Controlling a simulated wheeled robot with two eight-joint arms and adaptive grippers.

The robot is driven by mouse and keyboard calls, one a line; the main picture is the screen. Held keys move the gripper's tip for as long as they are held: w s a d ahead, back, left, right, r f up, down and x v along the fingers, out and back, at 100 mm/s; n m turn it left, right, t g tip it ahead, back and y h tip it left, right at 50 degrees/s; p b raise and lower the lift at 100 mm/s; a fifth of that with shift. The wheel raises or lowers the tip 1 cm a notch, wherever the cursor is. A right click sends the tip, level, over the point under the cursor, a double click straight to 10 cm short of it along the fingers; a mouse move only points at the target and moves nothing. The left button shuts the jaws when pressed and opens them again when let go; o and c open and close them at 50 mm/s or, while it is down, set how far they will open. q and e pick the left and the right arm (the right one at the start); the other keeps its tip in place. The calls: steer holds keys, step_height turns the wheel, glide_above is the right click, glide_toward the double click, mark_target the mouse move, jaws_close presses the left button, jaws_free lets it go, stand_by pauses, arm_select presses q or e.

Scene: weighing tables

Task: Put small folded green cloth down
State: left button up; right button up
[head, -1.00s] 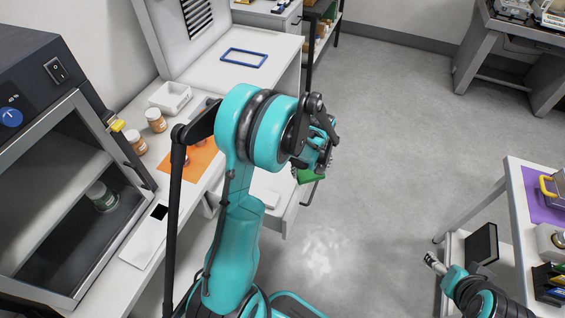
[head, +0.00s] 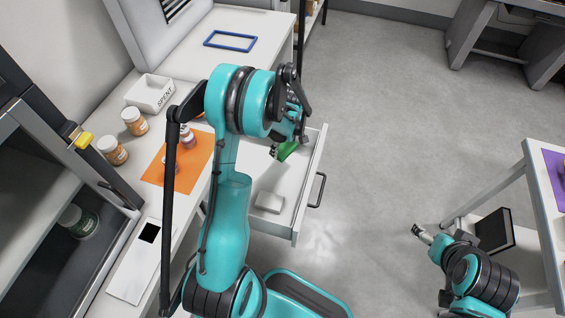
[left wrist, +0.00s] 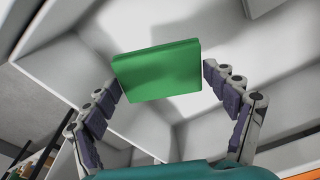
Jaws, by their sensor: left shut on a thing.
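The small folded green cloth (head: 288,150) is between the fingers of my left gripper (head: 286,146), which is shut on it. In the head view it shows over the open white drawer (head: 311,185) under the left bench. In the left wrist view the cloth (left wrist: 158,70) is a flat green block between the two fingertips, with pale drawer walls behind it. I cannot tell whether it touches the drawer floor. My right gripper (head: 422,234) is far to the right, low beside the right table, too small to read.
A white block (head: 270,202) lies in the drawer's near part. The bench top holds an orange mat (head: 153,178), jars (head: 134,121), a white bin marked SPENT (head: 147,97) and a blue frame (head: 231,41). A black panel (head: 494,231) stands by the right table. Floor between is clear.

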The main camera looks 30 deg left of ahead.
mark_target(284, 164)
arm_select(q)
step_height(284, 164, down, 9)
steer(key=b, duration=0.3)
steer(key=shift+d, duration=0.15)
steer(key=shift+r, duration=0.1)
steer(key=shift+s, duration=0.1)
steer(key=o, duration=0.9)
steer(key=shift+f, duration=0.2)
steer(key=shift+r, duration=0.1)
